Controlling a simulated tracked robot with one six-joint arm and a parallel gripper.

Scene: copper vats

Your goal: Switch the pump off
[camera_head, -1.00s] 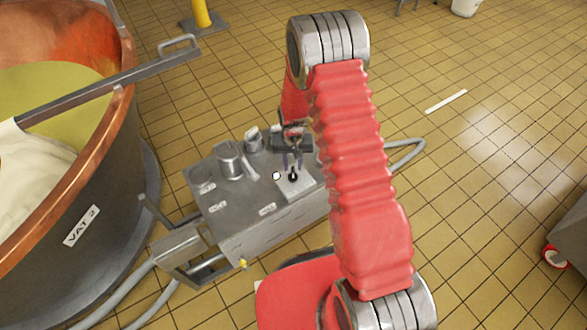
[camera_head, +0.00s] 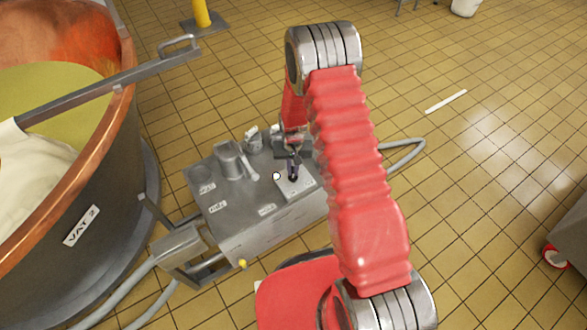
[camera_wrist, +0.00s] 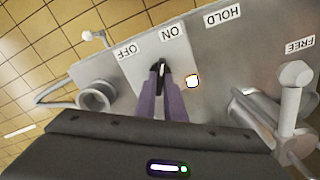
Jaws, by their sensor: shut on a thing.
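The pump's grey metal box (camera_head: 240,205) stands on the floor beside the copper vat in the head view. A pale switch plate (camera_head: 302,188) is on its top, with a small dark toggle lever (camera_wrist: 162,68) clear in the wrist view. The ON label (camera_wrist: 171,32) and the OFF label (camera_wrist: 127,51) lie beyond the lever. My gripper (camera_wrist: 160,75) is shut on the toggle lever, with its purple fingers on either side of it. Which way the lever leans is hard to tell. A small pale round lamp (camera_wrist: 192,81) sits beside the plate.
A short round fitting (camera_wrist: 95,96) stands left of my fingers. The vat (camera_head: 110,190) is left; tiled floor is open at right.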

